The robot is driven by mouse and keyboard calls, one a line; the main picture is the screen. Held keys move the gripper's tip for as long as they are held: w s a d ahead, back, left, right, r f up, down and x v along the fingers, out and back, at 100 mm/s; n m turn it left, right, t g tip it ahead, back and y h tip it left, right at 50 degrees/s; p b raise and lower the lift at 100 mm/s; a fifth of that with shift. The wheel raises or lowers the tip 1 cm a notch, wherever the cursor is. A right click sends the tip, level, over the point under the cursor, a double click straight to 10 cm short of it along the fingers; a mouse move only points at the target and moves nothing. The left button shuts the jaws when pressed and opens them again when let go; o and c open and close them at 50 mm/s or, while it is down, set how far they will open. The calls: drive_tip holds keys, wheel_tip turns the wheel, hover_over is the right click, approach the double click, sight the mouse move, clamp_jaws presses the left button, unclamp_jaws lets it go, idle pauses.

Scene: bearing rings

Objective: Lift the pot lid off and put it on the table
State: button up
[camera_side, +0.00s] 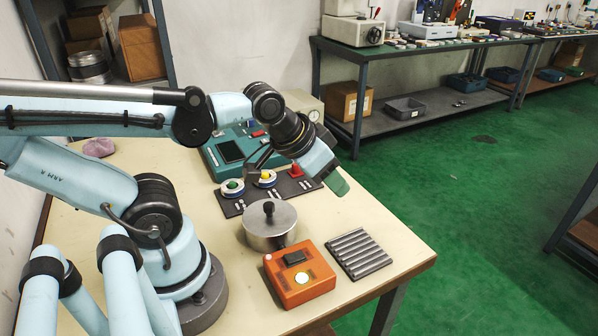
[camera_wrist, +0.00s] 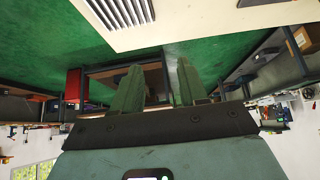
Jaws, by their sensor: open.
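The metal pot (camera_side: 262,241) stands on the table, with its flat round lid (camera_side: 284,216) on top and a black knob (camera_side: 268,208) in the lid's middle. My gripper (camera_side: 339,186) is in the air to the right of the pot and higher than the lid, tilted down to the right, apart from it. In the wrist view my gripper's two green fingers (camera_wrist: 158,88) are spread with nothing between them. The pot does not show in the wrist view.
An orange box (camera_side: 299,276) and a ribbed dark plate (camera_side: 358,254) lie in front of the pot on the table (camera_side: 392,238). A dark panel with coloured knobs (camera_side: 232,209) and a teal device (camera_side: 212,158) are behind it. Bare tabletop shows left of the orange box.

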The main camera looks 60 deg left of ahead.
drive_tip(key=shift+o, duration=1.1)
wheel_tip(320, 180, up, 5)
drive_tip(key=m+g, duration=0.3)
drive_tip(key=g, duration=0.4)
hover_over(268, 205)
drive_tip(key=shift+f, duration=6.1)
clamp_jaws()
